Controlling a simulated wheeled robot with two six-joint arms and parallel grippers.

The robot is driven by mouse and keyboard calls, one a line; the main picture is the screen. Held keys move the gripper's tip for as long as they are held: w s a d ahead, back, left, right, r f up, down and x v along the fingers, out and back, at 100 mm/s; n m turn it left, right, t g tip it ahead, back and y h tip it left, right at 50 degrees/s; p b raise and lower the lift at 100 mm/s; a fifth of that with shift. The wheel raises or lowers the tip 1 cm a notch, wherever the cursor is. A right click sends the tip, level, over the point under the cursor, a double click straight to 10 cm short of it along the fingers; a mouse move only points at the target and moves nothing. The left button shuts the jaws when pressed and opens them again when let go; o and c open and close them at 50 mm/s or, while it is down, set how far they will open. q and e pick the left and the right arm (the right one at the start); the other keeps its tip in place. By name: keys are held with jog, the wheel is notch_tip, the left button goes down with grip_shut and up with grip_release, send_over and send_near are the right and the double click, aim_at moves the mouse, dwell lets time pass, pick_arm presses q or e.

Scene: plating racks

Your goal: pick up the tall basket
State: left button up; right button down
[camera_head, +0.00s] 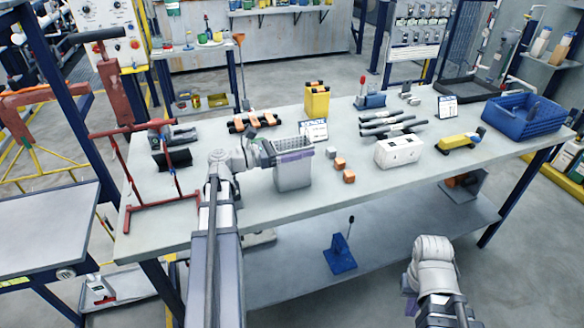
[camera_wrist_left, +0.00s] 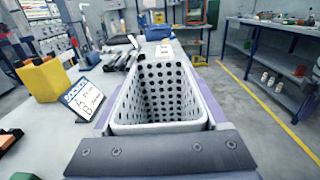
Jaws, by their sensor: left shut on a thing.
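The tall basket (camera_head: 294,172) is grey-white with perforated walls and stands upright at the front middle of the table. In the left wrist view the basket (camera_wrist_left: 158,127) fills the middle, open at the top and empty inside. My left gripper (camera_head: 284,152) comes from the left and is shut on the basket near its rim, with purple-lined fingers along its sides. I cannot tell whether the basket's base touches the table. My right arm (camera_head: 434,262) is at the lower right, in front of the table; its fingertips are not clearly visible.
Small orange-brown blocks (camera_head: 349,176) lie right of the basket, with a white box (camera_head: 398,151) further right. A yellow container (camera_head: 317,99) and a sign (camera_head: 314,131) stand behind. A red frame (camera_head: 130,185) is at the left, a blue bin (camera_head: 524,116) at the right.

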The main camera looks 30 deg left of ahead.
pick_arm(q)
grip_shut()
jog(key=shift+r, duration=0.15)
dwell(0.4)
